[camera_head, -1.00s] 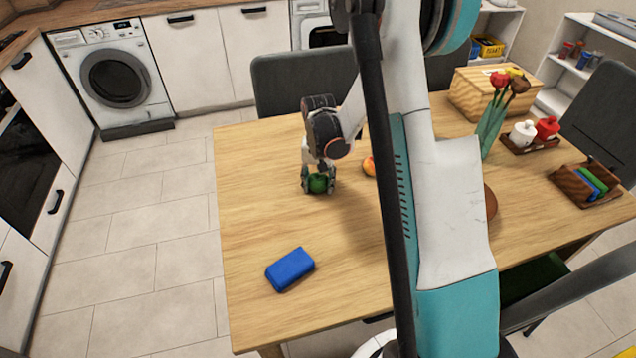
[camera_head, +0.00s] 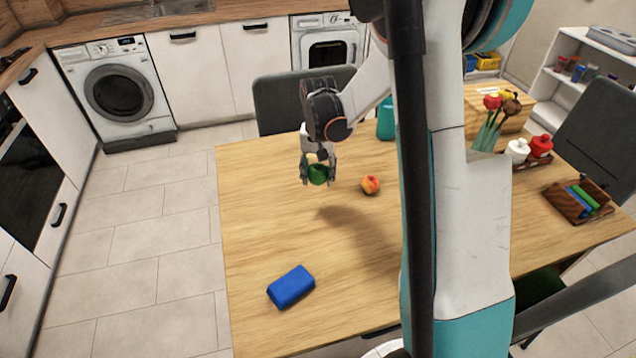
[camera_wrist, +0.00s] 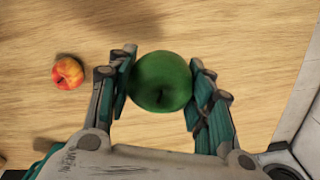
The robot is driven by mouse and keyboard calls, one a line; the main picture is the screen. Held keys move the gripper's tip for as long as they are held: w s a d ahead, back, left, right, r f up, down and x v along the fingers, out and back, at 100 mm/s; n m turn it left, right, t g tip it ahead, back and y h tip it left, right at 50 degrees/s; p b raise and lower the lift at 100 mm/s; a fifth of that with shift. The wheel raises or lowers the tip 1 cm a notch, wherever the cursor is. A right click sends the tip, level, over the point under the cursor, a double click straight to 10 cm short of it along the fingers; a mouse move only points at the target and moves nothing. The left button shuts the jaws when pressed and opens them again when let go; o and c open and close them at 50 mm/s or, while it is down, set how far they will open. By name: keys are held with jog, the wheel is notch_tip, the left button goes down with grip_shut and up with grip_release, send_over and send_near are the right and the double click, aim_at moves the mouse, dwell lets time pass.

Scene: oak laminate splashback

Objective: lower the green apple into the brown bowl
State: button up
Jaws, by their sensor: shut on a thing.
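The green apple (camera_head: 318,174) is held between the two fingers of my gripper (camera_head: 319,172), above the left part of the table. In the wrist view the green apple (camera_wrist: 161,82) sits between the fingertips, with a finger pad against each side. The brown bowl cannot be made out now; my arm covers the part of the table right of centre in the head view.
A red and yellow fruit (camera_head: 370,184) lies on the table right of my gripper; it also shows in the wrist view (camera_wrist: 67,73). A blue block (camera_head: 291,287) lies near the front left. A wooden holder (camera_head: 577,203), a white jar (camera_head: 517,151) and tulips (camera_head: 491,125) stand at right.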

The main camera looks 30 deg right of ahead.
aim_at(320, 167)
notch_tip(320, 167, up, 8)
jog(key=shift+r+p, duration=0.1)
jog(key=shift+p, duration=1.05)
jog(key=shift+s+d+r, duration=0.2)
jog(key=shift+r, duration=0.05)
jog(key=s+d+f+b, duration=0.3)
jog(key=s+d+f, duration=0.1)
jog(key=s+d, duration=0.8)
jog(key=s+d+f+b, duration=0.4)
jog(key=s+d, duration=0.8)
jog(key=d, duration=0.4)
jog(key=shift+s+f, duration=0.4)
jog(key=shift+f, duration=0.2)
jog(key=shift+f+b, duration=1.25)
jog(key=shift+f, duration=1.3)
